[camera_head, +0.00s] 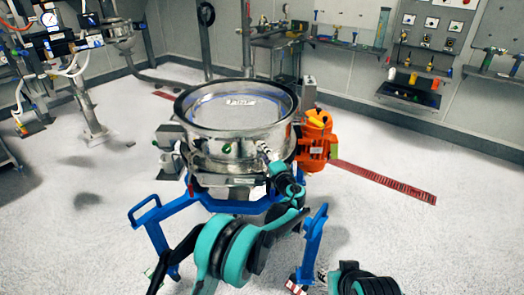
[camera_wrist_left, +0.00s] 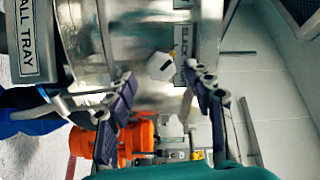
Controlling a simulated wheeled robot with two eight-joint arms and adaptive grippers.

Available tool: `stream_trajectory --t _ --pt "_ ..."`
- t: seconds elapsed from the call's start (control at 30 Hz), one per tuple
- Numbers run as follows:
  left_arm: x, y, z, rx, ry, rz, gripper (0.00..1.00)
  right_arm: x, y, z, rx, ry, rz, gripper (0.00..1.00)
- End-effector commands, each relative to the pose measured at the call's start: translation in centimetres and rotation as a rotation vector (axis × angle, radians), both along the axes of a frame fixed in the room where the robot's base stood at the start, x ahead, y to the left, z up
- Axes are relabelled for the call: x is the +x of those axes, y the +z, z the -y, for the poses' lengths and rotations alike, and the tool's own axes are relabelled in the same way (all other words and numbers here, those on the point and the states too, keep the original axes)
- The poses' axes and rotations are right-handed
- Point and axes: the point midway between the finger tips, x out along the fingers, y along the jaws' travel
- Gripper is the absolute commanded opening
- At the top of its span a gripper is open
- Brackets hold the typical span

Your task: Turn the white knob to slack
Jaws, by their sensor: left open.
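The white knob (camera_wrist_left: 161,66) shows in the left wrist view on the shiny steel side of the sifter, beside a lettered plate. I cannot make it out in the head view. The sifter (camera_head: 226,147) is a round steel drum on a blue wheeled frame in the head view. My left gripper (camera_head: 266,152) is at the drum's front right side. In the left wrist view its two dark fingers (camera_wrist_left: 160,84) are spread apart, with the knob between and beyond their tips. I see no contact with it. My right gripper is not in view.
An orange motor (camera_head: 315,140) is attached at the sifter's right side. Blue frame handles (camera_head: 314,236) rise near my arm. A red floor grate (camera_head: 390,183) lies to the right. A tool wall and benches stand at the back; the floor around the sifter is mostly open.

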Motion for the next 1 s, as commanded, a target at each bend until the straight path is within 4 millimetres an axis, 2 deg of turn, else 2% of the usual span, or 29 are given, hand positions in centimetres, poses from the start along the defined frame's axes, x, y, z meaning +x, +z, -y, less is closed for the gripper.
stream_trajectory --t 0.2,0.4,0.6,1.0 --pt "-4.6 0.0 2.0 0.000 -0.003 0.000 0.53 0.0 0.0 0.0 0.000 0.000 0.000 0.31" --pt "-7.4 0.0 3.1 -0.001 -0.001 0.000 0.53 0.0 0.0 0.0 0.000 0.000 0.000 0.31" --pt "-8.4 0.0 3.3 -0.001 0.000 0.000 0.53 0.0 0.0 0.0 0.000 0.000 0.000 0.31" --pt "-8.4 0.0 3.2 -0.003 0.002 -0.001 0.53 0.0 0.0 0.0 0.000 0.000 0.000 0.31"
